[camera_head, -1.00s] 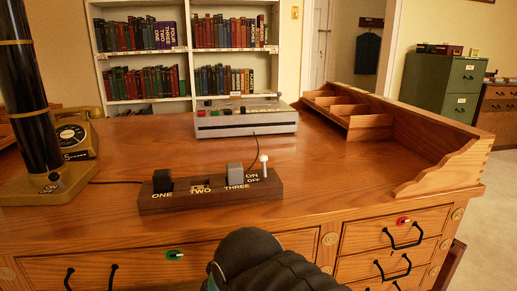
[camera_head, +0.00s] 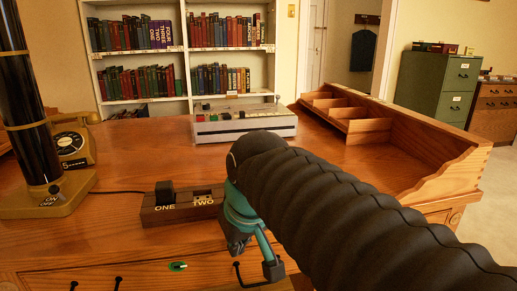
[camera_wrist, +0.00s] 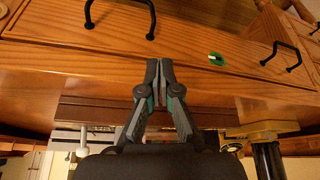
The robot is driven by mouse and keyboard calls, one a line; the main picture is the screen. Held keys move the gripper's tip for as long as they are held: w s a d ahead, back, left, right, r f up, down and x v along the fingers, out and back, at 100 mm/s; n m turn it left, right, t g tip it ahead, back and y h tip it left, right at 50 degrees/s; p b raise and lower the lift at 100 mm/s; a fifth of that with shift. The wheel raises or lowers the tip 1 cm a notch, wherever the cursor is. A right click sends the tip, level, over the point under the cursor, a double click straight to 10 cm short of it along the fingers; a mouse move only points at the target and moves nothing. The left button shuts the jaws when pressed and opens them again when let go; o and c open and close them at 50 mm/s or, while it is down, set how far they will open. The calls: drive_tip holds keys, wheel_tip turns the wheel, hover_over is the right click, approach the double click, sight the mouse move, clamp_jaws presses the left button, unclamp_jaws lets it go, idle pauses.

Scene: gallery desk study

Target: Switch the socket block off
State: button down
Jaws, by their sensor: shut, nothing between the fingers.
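The socket block (camera_head: 180,213) is a long dark wooden bar near the front of the desk. In the head view its ONE and TWO end shows, with a dark plug at ONE. Its THREE and ON/OFF end is hidden behind my arm. In the wrist view, which is upside down, the block (camera_wrist: 100,114) lies beyond my fingers, and a pale upright piece that looks like its switch lever (camera_wrist: 82,140) stands at the left. I cannot tell the lever's position. My gripper (camera_head: 255,260) is in front of the block; in the wrist view (camera_wrist: 160,66) its fingers are together and empty.
A black and brass column lamp (camera_head: 60,198) with an ON/OFF base stands at the left, beside a telephone (camera_head: 75,145). A grey device (camera_head: 245,122) sits behind the block.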

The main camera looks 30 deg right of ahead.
drive_tip(key=w+d+r, duration=0.2)
drive_tip(key=w+r, duration=0.2)
drive_tip(key=w+d+r+n+g, duration=0.1)
drive_tip(key=w+d+r, duration=0.1)
drive_tip(key=w+r, duration=0.1)
drive_tip(key=w+d+r+g, duration=0.1)
drive_tip(key=w+d+r, duration=0.1)
drive_tip(key=w+r, duration=0.2)
drive_tip(key=shift+w+r+y, duration=0.35)
drive_tip(key=shift+r+y, duration=0.05)
drive_tip(key=shift+r, duration=0.35)
drive_tip(key=w+d+r+n+g+y, duration=0.1)
drive_tip(key=w+d+r+n, duration=0.1)
drive_tip(key=w+d+r, duration=0.2)
drive_tip(key=w+d, duration=0.2)
drive_tip(key=d, duration=0.1)
drive_tip(key=shift+w+r, duration=0.15)
drive_tip(key=shift+r, duration=0.1)
